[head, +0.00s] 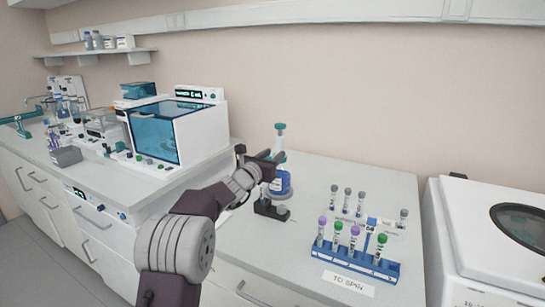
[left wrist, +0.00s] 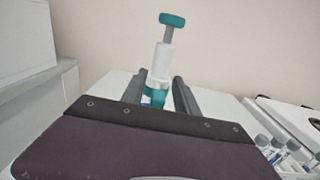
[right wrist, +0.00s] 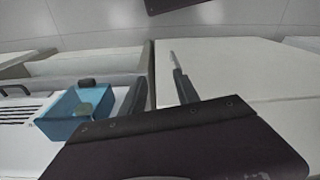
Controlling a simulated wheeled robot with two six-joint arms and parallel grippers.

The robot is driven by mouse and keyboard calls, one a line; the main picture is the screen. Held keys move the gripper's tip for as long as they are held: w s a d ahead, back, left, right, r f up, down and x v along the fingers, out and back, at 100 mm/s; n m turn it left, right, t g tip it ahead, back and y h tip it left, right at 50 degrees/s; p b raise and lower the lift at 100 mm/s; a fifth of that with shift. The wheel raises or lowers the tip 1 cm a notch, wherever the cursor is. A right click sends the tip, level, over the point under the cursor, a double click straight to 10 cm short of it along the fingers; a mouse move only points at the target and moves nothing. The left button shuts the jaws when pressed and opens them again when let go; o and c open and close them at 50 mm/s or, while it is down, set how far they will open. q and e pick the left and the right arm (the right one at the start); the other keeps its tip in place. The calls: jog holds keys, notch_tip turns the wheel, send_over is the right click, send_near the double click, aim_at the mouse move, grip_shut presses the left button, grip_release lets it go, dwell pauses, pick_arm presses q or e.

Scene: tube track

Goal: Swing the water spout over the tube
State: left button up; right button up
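A bottle-top dispenser with a white body and teal top knob (head: 280,143) sits on a blue-labelled bottle (head: 281,184) near the middle of the counter, with a dark stand (head: 270,210) at its foot. My left gripper (head: 268,161) is at the dispenser's height, close to it. In the left wrist view the dispenser (left wrist: 161,62) rises upright between the two open fingers (left wrist: 156,88); I cannot tell whether they touch it. The spout and any tube under it are not clear, partly hidden by my left arm. My right gripper (right wrist: 158,82) is open and empty in the right wrist view.
A blue rack (head: 355,262) with purple- and green-capped tubes stands at the right by a "TO SPIN" label (head: 348,284). Several grey-capped tubes (head: 361,200) stand behind it. A white centrifuge (head: 470,235) is far right. The right wrist view shows a blue container (right wrist: 75,118).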

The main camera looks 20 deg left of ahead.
pick_arm(q)
jog(key=shift+s+a, duration=0.1)
jog(key=shift+s, duration=0.2)
jog(key=s+a+b, duration=0.1)
jog(key=s+b, duration=0.1)
jog(key=s, duration=0.6)
jog(key=shift+s+a, duration=0.15)
jog(key=shift+a, duration=0.15)
jog(key=shift+f, duration=0.1)
